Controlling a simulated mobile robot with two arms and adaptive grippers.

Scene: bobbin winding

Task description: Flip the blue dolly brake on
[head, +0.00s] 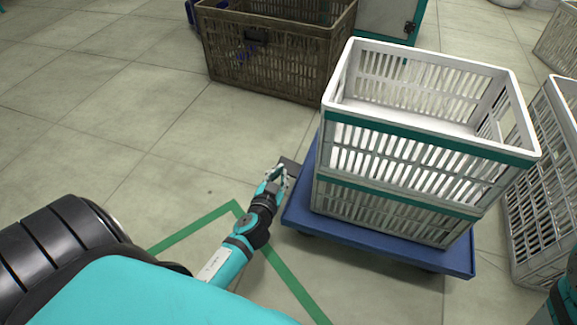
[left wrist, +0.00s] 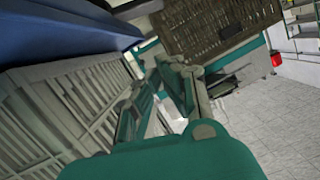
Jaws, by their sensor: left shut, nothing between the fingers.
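The blue dolly (head: 375,252) stands on the floor right of centre in the head view, bearing two stacked crates. Its blue deck also shows at the upper left of the left wrist view (left wrist: 60,35). A small dark plate (head: 290,164), possibly the brake pedal, shows at the dolly's left edge, partly hidden by my gripper. My right gripper is not in view.
A white slatted crate (head: 430,125) with a green band tops the stack. A brown crate (head: 275,65) stands behind, and another white crate (head: 535,215) stands at the right. Green tape (head: 195,226) marks the floor.

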